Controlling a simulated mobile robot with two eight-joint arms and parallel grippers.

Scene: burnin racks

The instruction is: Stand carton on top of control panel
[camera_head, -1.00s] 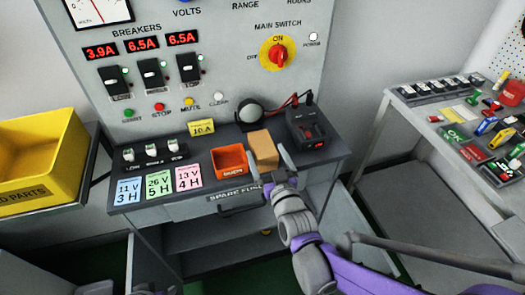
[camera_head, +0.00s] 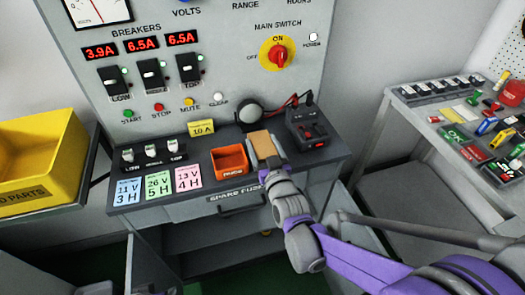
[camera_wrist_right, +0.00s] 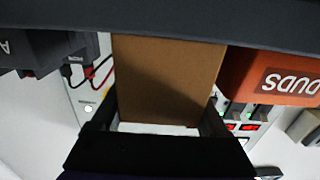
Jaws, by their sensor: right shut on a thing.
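The carton (camera_head: 262,144) is a small brown box at the ledge of the grey control panel (camera_head: 225,65), between the orange bin and the black meter. My right gripper (camera_head: 271,161) reaches it from the front right and is shut on it. In the right wrist view the carton (camera_wrist_right: 168,80) fills the middle, with a finger at each side. Its underside is hidden, so I cannot tell whether it still touches the ledge. My left gripper is not in view.
The orange bin (camera_head: 230,161) stands close left of the carton, and the black meter (camera_head: 308,128) with red leads close right. A dark round knob (camera_head: 249,114) is behind. A yellow bin (camera_head: 40,155) stands far left; a cluttered bench (camera_head: 440,112) is at right.

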